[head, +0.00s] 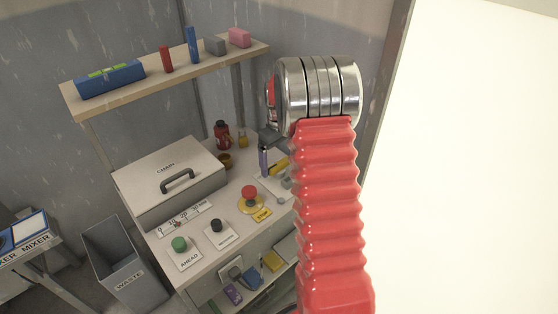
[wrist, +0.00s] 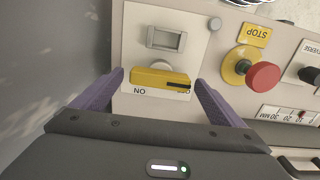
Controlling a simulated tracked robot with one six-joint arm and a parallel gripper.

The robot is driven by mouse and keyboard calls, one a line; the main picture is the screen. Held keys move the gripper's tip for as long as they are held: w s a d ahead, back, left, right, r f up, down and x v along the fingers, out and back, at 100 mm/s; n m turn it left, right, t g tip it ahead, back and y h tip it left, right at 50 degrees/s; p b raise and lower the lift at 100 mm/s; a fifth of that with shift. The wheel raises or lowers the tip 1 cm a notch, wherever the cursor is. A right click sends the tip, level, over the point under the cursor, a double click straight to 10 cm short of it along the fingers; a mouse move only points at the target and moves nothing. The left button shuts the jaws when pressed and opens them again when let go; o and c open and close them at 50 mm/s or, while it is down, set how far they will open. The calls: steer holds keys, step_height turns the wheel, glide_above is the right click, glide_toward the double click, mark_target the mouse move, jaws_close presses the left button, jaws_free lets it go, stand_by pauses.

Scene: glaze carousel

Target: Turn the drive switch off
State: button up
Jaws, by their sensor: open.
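The drive switch has a yellow handle (wrist: 155,77) on a pale plate (wrist: 132,35) with a small grey window. The handle lies crosswise and slightly tilted, with a dark mark at its right end. An upside-down ON label shows below its left end; a second label at its right end is partly covered and unreadable. My gripper (wrist: 160,80) is open, one purple finger on each side of the handle, with a visible gap at least on the left. In the head view, the handle (head: 279,164) shows beside a purple finger, partly hidden by my arm.
A red stop button (wrist: 263,77) on a yellow base is right of the switch in the wrist view. The head view shows a green AHEAD button (head: 179,243), a black button (head: 216,226), a CHAIN box (head: 170,180) and a shelf (head: 170,78) above the bench.

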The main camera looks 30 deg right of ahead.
mark_target(279, 162)
step_height(279, 162, up, 14)
steer(key=shift+f, duration=0.15)
stand_by(0.7)
stand_by(0.5)
